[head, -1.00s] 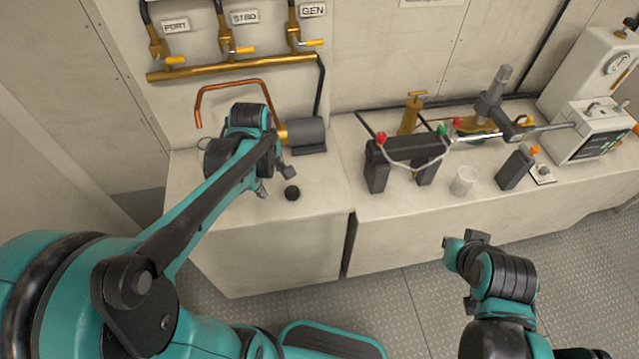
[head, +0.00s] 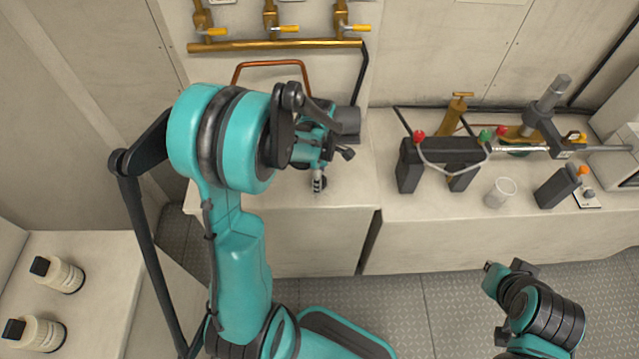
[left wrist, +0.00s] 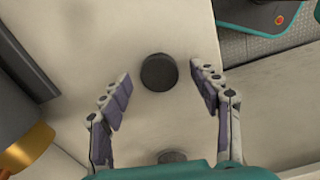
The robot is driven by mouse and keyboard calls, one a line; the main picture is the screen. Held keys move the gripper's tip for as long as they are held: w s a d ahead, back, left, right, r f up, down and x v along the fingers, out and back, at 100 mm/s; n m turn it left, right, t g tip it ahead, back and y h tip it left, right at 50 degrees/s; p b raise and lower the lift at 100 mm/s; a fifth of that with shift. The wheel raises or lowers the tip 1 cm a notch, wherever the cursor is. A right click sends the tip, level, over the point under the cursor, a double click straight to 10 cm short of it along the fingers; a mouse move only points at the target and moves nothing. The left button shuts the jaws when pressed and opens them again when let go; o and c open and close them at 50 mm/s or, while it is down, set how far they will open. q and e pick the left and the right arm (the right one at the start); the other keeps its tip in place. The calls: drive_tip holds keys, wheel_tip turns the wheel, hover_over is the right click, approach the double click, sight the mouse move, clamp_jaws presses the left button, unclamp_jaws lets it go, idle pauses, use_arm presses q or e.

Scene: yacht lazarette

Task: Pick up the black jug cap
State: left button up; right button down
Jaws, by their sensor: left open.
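The black jug cap (left wrist: 159,72) is a small dark disc on the pale counter. In the left wrist view it lies between and just ahead of the fingertips, apart from both. My left gripper (left wrist: 158,80) is open and empty, one finger to each side of the cap. In the head view the left gripper (head: 332,168) is low over the counter, and the cap (head: 323,184) is partly hidden behind a finger. My right gripper (head: 507,269) is at the lower right, away from the counter; its fingers are too unclear to judge.
A black stand (head: 408,175), a clear cup (head: 500,193) and a dark box (head: 556,187) are to the right.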

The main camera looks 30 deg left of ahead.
use_arm(q)
drive_tip(key=shift+f, duration=0.4)
drive_tip(key=shift+r, duration=0.1)
drive_tip(key=c, duration=0.8)
drive_tip(key=shift+r, duration=0.1)
